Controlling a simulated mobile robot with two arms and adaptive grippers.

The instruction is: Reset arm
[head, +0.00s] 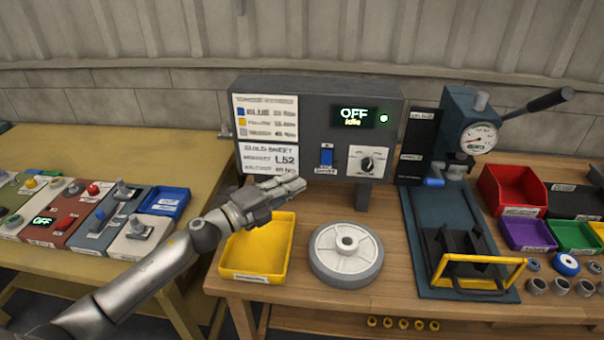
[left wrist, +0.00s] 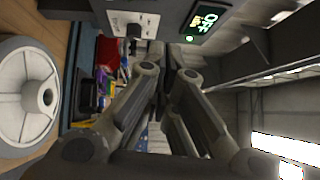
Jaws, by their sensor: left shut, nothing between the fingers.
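My left arm reaches in from the lower left in the head view. My left gripper (head: 291,186) is shut and empty, held above the back of the yellow tray (head: 288,248) and in front of the grey control box (head: 222,116). In the left wrist view its fingers (left wrist: 165,66) are closed together. The control box display reads OFF, Idle, and has a blue switch (head: 326,158) and a black knob (head: 367,164). My right gripper is not in view.
A grey wheel (head: 345,270) lies flat on the wooden bench, right of the yellow tray. A press (head: 462,150) with a gauge and lever stands further right. Red (head: 515,188), purple (head: 527,234) and green bins are at the right. Switch panels (head: 70,222) cover the left table.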

